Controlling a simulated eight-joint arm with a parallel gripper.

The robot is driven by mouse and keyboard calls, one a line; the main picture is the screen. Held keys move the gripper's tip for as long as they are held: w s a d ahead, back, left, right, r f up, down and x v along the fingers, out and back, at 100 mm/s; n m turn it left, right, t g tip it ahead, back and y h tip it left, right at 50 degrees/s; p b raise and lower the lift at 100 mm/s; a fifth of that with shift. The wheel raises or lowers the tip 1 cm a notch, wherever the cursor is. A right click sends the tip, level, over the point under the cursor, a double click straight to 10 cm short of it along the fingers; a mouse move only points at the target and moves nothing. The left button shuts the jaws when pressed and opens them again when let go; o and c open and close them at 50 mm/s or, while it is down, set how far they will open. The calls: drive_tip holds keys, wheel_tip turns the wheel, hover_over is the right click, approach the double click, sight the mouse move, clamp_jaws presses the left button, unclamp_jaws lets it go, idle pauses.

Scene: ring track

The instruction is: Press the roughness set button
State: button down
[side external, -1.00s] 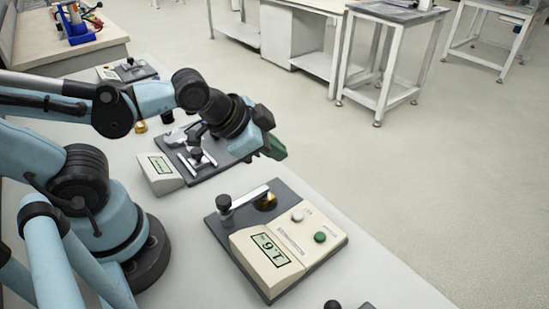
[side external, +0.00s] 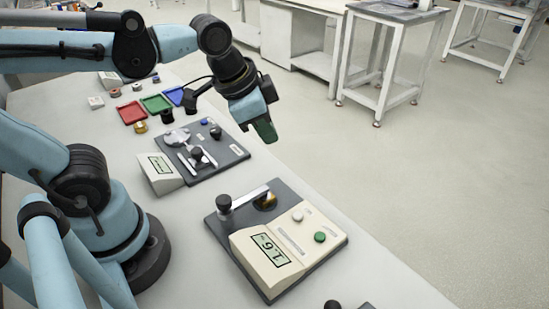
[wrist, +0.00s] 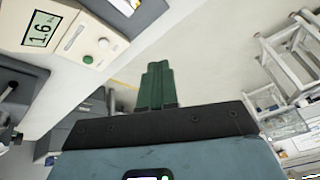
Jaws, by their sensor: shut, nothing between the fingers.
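The roughness tester (side external: 268,241) is a cream box on a dark base plate near the table's right edge, with a display reading 1.6. Its top carries a green button (side external: 320,237) and a white button (side external: 297,215); their labels are too small to read. My gripper (side external: 266,132) has green fingers, is shut and empty, and points down in the air behind the tester, apart from it. In the wrist view, the shut fingers (wrist: 156,86) are at the centre and the tester (wrist: 62,35) is at the upper left, with two round buttons visible.
Another instrument (side external: 205,158) with a display and a clamp stands below and left of my gripper. Red (side external: 132,112), green (side external: 156,103) and blue trays lie farther back on the white table (side external: 345,275). Open floor lies to the right.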

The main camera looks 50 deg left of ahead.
sight(299, 214)
drive_tip(key=d+r+m+g, duration=0.2)
drive_tip(key=d+m+g, duration=0.2)
drive_tip(key=d+m, duration=0.5)
drive_tip(key=m, duration=0.3)
drive_tip(key=shift+d+r+g+y, duration=0.3)
drive_tip(key=shift+d+r+g, duration=0.05)
drive_tip(key=shift+r+g, duration=0.05)
drive_tip(key=shift+f, duration=0.1)
wheel_tip(299, 214, down, 14)
drive_tip(key=shift+r, duration=0.1)
idle(0.3)
drive_tip(key=shift+f, duration=1.05)
